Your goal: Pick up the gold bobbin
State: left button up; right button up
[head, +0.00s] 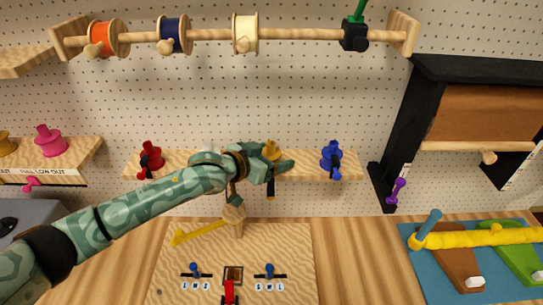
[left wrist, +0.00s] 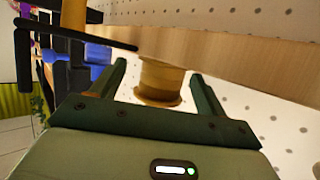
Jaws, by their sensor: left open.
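The gold bobbin (head: 270,149) stands on the small wooden shelf on the pegboard wall, between a red bobbin (head: 151,155) and a blue bobbin (head: 332,155). My left gripper (head: 280,164) is at the shelf and hides the bobbin's lower part in the head view. In the left wrist view the gold bobbin (left wrist: 161,80) shows between the two spread green fingers, with a visible gap on each side. The left gripper is open and holds nothing. My right gripper is not in view.
A rail with orange (head: 103,39), navy (head: 173,34) and cream (head: 245,34) spools runs above. Below, a wooden board (head: 290,240) carries a yellow lever and small knobs. A dark cabinet (head: 480,80) stands right. Wall space between rail and shelf is clear.

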pick_arm(q)
jog(key=shift+s, duration=0.1)
jog(key=c, duration=1.1)
jog(key=shift+o, duration=0.2)
